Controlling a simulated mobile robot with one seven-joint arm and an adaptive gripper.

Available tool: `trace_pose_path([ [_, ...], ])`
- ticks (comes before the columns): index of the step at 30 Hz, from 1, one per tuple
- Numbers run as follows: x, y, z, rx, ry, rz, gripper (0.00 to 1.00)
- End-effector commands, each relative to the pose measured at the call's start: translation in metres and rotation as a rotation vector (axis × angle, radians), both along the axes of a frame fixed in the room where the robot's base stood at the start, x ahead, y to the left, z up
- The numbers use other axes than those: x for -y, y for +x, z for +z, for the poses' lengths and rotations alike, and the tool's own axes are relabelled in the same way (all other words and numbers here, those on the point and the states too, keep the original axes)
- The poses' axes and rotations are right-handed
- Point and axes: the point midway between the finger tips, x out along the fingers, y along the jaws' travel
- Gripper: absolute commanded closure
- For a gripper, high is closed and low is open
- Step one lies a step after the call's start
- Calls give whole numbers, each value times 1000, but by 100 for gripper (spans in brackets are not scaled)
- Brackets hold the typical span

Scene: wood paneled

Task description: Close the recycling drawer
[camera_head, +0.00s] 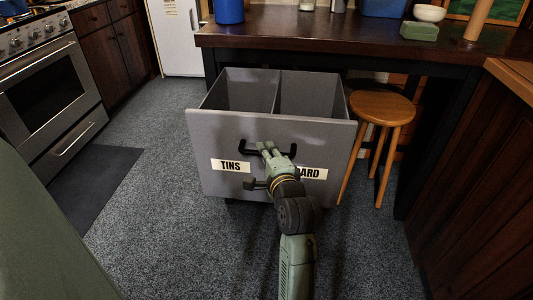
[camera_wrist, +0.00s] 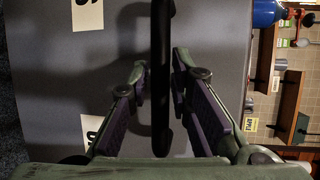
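The grey recycling drawer (camera_head: 215,135) stands pulled out from under the dark counter. Its open top shows two compartments with a divider, and no contents are visible. The front bears a "TINS" label and a second label ending in "ARD", partly hidden by my arm. A black bar handle (camera_head: 291,151) is on the front; it also shows in the wrist view (camera_wrist: 161,100). My gripper (camera_head: 268,150) is at the handle. In the wrist view, my gripper's fingers (camera_wrist: 160,62) are apart, one on each side of the bar, with gaps visible between them and it.
A wooden stool (camera_head: 382,108) stands close to the drawer's right side. The dark counter (camera_head: 290,28) is behind and above the drawer. An oven (camera_head: 45,90) and a dark floor mat (camera_head: 95,185) are at the left. Carpet is clear left of the drawer.

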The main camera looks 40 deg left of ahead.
Motion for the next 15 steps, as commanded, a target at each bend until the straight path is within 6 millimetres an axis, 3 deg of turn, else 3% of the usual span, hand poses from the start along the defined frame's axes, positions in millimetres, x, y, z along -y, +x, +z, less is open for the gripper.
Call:
trace_pose_path([
  [7, 0, 0, 0, 0, 0, 0, 100],
  [15, 0, 0, 0, 0, 0, 0, 100],
])
